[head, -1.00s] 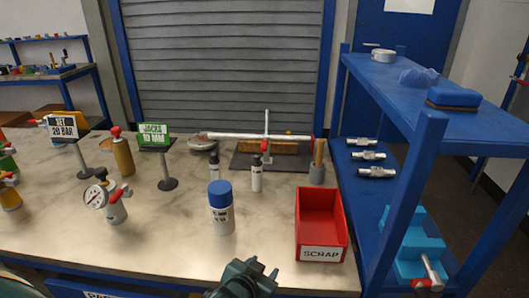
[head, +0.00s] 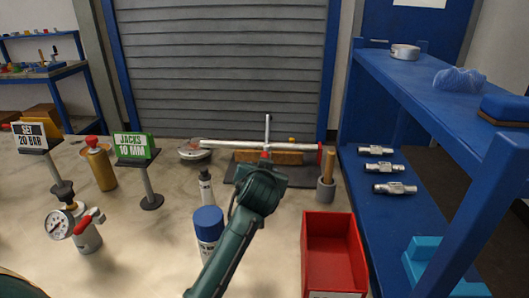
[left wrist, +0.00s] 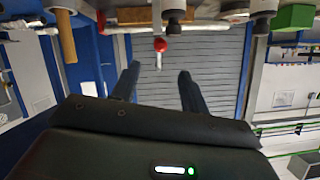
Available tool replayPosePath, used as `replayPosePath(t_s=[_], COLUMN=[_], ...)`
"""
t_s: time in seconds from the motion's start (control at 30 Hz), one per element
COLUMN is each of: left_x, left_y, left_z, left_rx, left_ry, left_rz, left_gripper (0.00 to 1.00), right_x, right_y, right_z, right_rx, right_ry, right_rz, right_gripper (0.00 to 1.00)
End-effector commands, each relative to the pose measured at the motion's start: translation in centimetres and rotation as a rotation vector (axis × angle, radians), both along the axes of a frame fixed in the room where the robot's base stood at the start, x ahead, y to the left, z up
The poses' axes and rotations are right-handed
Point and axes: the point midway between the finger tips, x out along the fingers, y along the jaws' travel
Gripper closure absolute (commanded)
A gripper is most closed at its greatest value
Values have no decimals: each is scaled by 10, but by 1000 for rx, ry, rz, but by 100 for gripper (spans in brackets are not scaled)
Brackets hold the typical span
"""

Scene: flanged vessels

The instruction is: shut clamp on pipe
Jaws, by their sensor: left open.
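A white pipe (head: 230,145) lies level above a dark mat (head: 298,176) at the back of the bench. A thin upright lever (head: 267,128), which looks like the clamp's, stands at the pipe's middle, with a red part at its foot. My left gripper (head: 262,185) is in front of it, its fingers hidden in the head view. In the left wrist view, which is upside down, the left gripper (left wrist: 158,82) is open and empty. A red ball (left wrist: 160,44) with a silver rod shows beyond, between the fingers. The clamp's jaws cannot be made out.
A dark-capped bottle (head: 205,187) and a blue-capped can (head: 208,228) stand left of my arm. A wooden handle in a grey pot (head: 326,189), a red bin (head: 333,250) and a blue shelf (head: 400,215) are at right. A green sign (head: 134,147) stands at left.

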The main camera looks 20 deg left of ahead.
Motion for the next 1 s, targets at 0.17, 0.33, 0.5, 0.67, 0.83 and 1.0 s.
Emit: replayPosePath(t_s=[0.17, 0.33, 0.5, 0.67, 0.83, 1.0], left_x=[9, 34, 62, 86, 104, 113], left_y=[3, 12, 22, 30, 36, 40], left_z=[-4, -14, -26, -37, -44, -48], left_rx=[2, 3, 2, 2, 1, 0], left_ry=[1, 2, 1, 2, 0, -1], left_rz=[-1, 0, -1, 0, -2, -1], left_gripper=[55, 55, 55, 55, 55, 55], right_x=[0, -2, -3, -3, -2, -2], right_y=[1, 1, 0, 0, -1, 0], right_z=[0, -2, -4, -6, -7, -7], right_rx=[4, 5, 7, 9, 12, 14], right_ry=[1, 8, 10, 11, 11, 10], right_rz=[-3, -5, -7, -9, -10, -11], right_gripper=[28, 28, 28, 28, 28, 28])
